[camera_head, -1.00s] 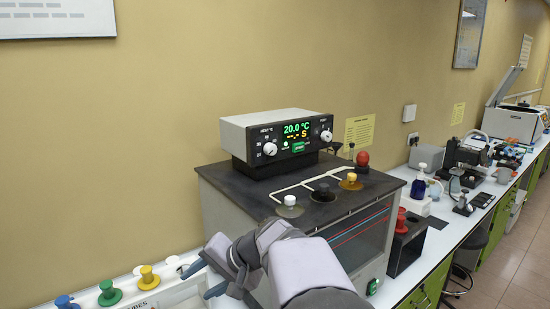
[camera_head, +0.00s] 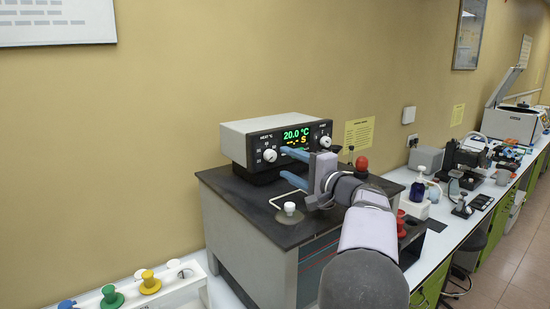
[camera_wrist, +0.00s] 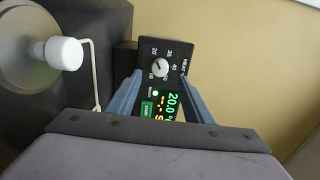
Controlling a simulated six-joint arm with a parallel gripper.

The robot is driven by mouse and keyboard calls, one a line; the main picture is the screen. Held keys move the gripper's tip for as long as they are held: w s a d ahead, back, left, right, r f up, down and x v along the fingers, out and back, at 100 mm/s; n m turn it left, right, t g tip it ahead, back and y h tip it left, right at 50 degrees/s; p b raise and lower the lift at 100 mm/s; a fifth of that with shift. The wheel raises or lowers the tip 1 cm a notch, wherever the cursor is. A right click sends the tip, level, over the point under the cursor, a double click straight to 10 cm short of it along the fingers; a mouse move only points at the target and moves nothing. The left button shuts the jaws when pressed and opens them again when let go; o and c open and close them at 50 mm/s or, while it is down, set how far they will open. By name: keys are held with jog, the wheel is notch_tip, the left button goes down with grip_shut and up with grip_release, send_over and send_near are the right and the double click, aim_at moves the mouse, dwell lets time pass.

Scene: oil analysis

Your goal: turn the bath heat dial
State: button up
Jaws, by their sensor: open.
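The white heat dial (camera_head: 270,155) is on the left of the black front panel of the control box (camera_head: 250,128). The green display (camera_head: 298,134) reads 20.0 °C. My gripper (camera_head: 287,166) is open, its blue fingers spread one above the other, pointing left toward the dial over the bath's dark lid (camera_head: 248,197). In the wrist view, the heat dial (camera_wrist: 159,67) shows just past and between the two fingertips (camera_wrist: 160,80), with a scale of numbers around it. I see no finger touching the dial. Part of the panel is hidden behind the fingers.
A white-knobbed stopper (camera_head: 289,209) stands on the lid below my gripper, large at the left of the wrist view (camera_wrist: 63,53). A second knob (camera_head: 325,141) is on the panel's right. A rack with coloured stoppers (camera_head: 150,282) is at the lower left.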

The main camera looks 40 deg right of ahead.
aim_at(273, 157)
jog(key=w+p, duration=0.3)
jog(key=w, duration=0.2)
jog(key=shift+w+r+p, duration=0.15)
jog(key=shift+w+p, duration=0.25)
jog(key=shift+w, duration=0.35)
jog(key=c, duration=1.1)
